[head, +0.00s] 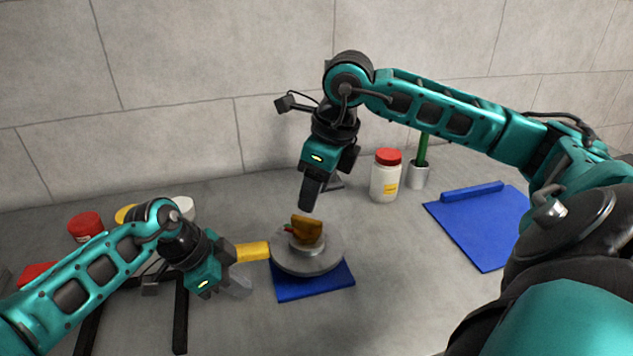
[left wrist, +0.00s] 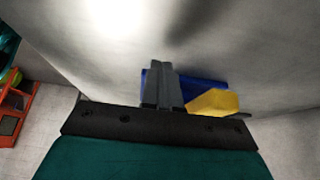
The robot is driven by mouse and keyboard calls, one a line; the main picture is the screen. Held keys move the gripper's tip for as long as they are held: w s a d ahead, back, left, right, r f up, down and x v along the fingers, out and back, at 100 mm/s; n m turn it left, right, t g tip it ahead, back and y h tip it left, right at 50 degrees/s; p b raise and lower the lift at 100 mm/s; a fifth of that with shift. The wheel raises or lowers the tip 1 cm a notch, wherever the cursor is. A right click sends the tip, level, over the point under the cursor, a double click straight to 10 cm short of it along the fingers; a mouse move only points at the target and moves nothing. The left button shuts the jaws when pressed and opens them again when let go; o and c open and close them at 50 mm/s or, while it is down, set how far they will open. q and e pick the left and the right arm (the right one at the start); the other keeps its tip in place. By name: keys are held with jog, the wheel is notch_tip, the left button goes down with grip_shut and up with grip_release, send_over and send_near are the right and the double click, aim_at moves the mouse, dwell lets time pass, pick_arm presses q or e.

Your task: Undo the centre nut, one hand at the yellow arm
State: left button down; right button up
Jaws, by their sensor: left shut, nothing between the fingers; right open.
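The centre nut (head: 307,229), an orange-brown winged piece, sits on the middle of a round grey hub (head: 290,262) on a blue base (head: 315,284). The yellow arm (head: 252,251) sticks out from the hub to the left. My left gripper (head: 240,283) is shut and empty, just in front of the yellow arm's outer end. In the left wrist view, its closed fingers (left wrist: 162,84) are beside the yellow arm (left wrist: 213,102), with blue (left wrist: 205,85) behind. My right gripper (head: 309,200) points down, open, just above the nut; its finger gap is hard to see.
A white jar with a red lid (head: 384,178), a grey cup (head: 418,177) with a green handle, and a blue tray (head: 482,230) stand to the right. Red, yellow and white containers stand behind my left arm. A black frame (head: 181,315) lies front left. The front middle is clear.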

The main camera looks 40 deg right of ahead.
aim_at(306, 219)
jog(key=shift+x, duration=3.4)
jog(key=shift+c, duration=0.5)
grip_shut()
jog(key=n+g+y, duration=0.1)
jog(key=n, duration=0.8)
jog(key=shift+n+g, duration=0.4)
jog(key=n+g, duration=0.1)
jog(key=n, duration=0.3)
jog(key=shift+y, duration=0.3)
jog(key=o, duration=0.5)
grip_release()
